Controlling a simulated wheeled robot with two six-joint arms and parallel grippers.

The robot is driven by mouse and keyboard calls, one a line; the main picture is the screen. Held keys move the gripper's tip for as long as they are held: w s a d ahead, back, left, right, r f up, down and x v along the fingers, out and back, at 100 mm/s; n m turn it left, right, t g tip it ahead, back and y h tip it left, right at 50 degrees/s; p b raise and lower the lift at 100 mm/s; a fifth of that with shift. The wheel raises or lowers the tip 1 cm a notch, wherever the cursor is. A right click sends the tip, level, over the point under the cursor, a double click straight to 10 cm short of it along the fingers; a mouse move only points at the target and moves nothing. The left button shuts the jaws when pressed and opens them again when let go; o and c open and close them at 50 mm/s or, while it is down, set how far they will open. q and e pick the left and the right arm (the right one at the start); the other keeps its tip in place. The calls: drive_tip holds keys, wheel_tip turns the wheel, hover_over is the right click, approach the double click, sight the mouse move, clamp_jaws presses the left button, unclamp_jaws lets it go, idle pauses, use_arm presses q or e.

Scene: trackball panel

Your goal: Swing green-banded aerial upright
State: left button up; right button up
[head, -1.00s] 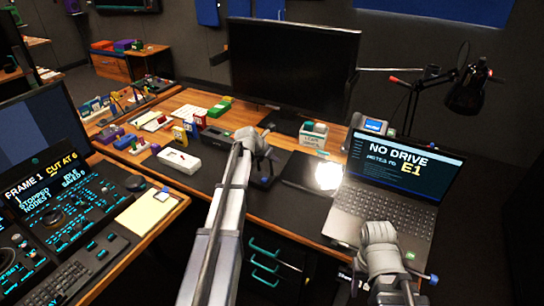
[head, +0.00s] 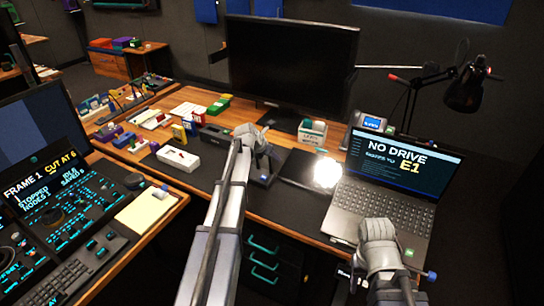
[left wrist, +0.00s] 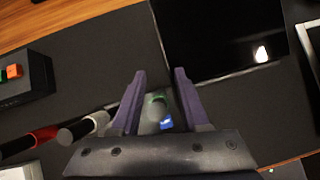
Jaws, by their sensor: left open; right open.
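In the left wrist view, my left gripper (left wrist: 156,88) is open with its two fingers pointing ahead. A green ring (left wrist: 157,98) on a grey part shows between them, with a blue spot below it; I cannot tell whether the fingers touch it. To the left lie a black rod with a red band (left wrist: 42,134) and one with a pale grey band (left wrist: 97,123). In the head view my left gripper (head: 268,163) is over the dark desk mat, and the aerials cannot be made out. My right gripper (head: 384,245) is in front of the laptop, its fingers mostly hidden.
The laptop (head: 395,190) stands open at the right, with a dark flat panel (head: 298,170) beside it. A large monitor (head: 290,65) stands behind. A white box (head: 178,158) and several small coloured items lie left of my left gripper. A console (head: 62,215) is at the far left.

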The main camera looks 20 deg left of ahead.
use_arm(q)
drive_tip(key=p+v, duration=0.6)
drive_tip(key=v, duration=0.1)
drive_tip(key=shift+s+r, duration=0.25)
drive_tip(key=shift+r, duration=0.05)
drive_tip(key=shift+a+f, duration=0.1)
idle(0.3)
